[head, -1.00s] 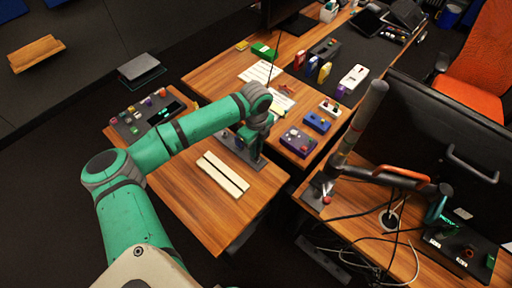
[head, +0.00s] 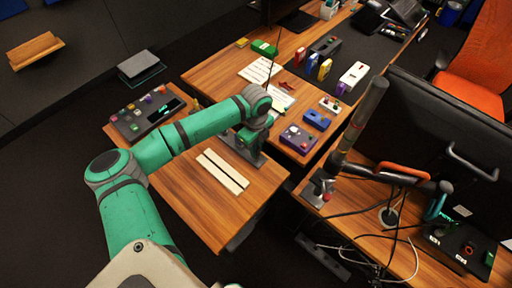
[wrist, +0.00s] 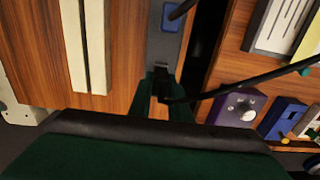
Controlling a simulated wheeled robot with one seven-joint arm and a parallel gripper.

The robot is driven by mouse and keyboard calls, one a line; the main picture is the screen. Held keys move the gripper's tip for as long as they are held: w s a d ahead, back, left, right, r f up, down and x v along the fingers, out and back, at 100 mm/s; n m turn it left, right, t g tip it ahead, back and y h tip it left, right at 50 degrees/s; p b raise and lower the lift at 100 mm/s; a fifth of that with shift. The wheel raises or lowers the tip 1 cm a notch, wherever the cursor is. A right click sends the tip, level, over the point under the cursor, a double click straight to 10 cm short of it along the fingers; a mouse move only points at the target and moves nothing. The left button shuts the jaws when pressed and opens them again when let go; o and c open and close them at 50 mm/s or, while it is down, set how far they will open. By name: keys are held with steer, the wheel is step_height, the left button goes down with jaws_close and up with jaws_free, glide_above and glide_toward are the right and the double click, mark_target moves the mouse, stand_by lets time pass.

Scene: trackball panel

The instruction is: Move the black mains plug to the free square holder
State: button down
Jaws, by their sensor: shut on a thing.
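My gripper (wrist: 161,86) is shut on the black mains plug (wrist: 162,92), low over the grey strip panel (wrist: 168,48). A black cable runs from the plug to the right. In the head view my gripper (head: 246,138) is at the far right of the near wooden table, and the plug is too small to make out there. A blue square holder (wrist: 170,18) sits on the strip, above the gripper in the wrist view, with a dark cable end beside it. The strip part under the gripper is hidden, so I cannot tell whether the plug touches it.
Two pale bars (head: 222,170) lie on the table left of the strip. A purple box (head: 298,139) and a blue box (head: 316,120) stand on the neighbouring desk, across a dark gap. A control panel (head: 146,112) is at the table's far left.

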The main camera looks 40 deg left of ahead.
steer(key=shift+f, duration=0.15)
steer(key=c, duration=1.6)
jaws_free()
steer(key=shift+o, duration=0.2)
step_height(320, 180, up, 11)
steer(key=shift+f, duration=0.1)
